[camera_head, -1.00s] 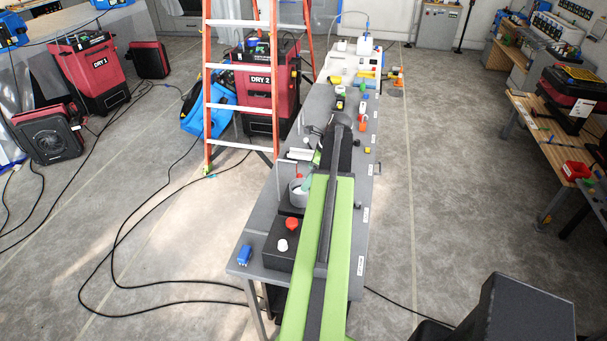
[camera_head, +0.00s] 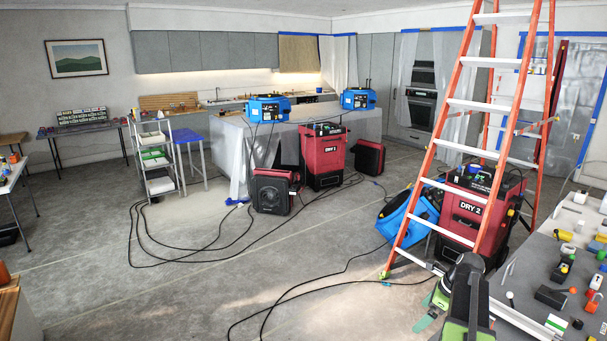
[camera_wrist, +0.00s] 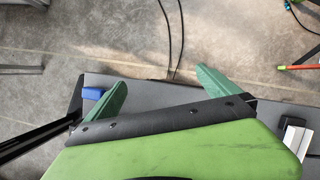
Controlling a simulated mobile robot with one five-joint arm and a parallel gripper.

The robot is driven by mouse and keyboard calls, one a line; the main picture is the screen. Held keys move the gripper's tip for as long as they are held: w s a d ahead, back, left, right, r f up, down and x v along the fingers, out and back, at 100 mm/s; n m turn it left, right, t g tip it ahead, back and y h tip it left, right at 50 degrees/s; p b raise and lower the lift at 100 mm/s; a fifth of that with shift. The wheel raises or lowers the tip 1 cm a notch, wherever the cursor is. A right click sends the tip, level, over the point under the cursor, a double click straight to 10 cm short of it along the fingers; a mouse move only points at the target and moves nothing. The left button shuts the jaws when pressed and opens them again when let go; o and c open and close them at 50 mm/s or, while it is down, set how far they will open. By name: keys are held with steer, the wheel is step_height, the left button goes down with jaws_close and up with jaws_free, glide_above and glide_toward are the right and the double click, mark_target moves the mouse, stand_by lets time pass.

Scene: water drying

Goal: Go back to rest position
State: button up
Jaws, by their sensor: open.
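My gripper (camera_wrist: 158,84) shows its two green fingers spread apart in the wrist view, with nothing between them. It is above the edge of a grey workbench (camera_wrist: 160,92), with bare floor beyond. In the head view my dark and green arm is at the lower right, beside the workbench (camera_head: 545,262). There the green fingers of my gripper (camera_head: 432,312) show small at the arm's left side. A blue item (camera_wrist: 94,93) lies on the bench, partly behind the left finger in the wrist view.
An orange ladder (camera_head: 462,145) stands beside the red DRY 2 unit (camera_head: 468,215) and a blue blower (camera_head: 410,215). Black cables (camera_head: 290,292) cross the floor. The DRY 1 unit (camera_head: 322,158) stands farther back. The floor at left centre is mostly clear.

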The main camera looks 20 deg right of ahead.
steer(key=w+a+f+n+g+b, duration=0.1)
steer(key=w+a+n, duration=0.3)
steer(key=a, duration=1)
steer(key=w+a+f+n+g, duration=0.1)
steer(key=w+a+n, duration=0.35)
steer(key=a, duration=1.05)
steer(key=s+a+n+h, duration=0.1)
steer(key=s+a+n, duration=0.2)
steer(key=a+n, duration=0.4)
steer(key=s+a+f+n+g+h, duration=0.1)
steer(key=s+a+n, duration=0.3)
steer(key=a+n, duration=0.4)
steer(key=shift+s+f+n+h+b, duration=0.2)
steer(key=shift+f+n+h+b, duration=0.15)
steer(key=shift+n, duration=2.1)
steer(key=shift+a, duration=0.1)
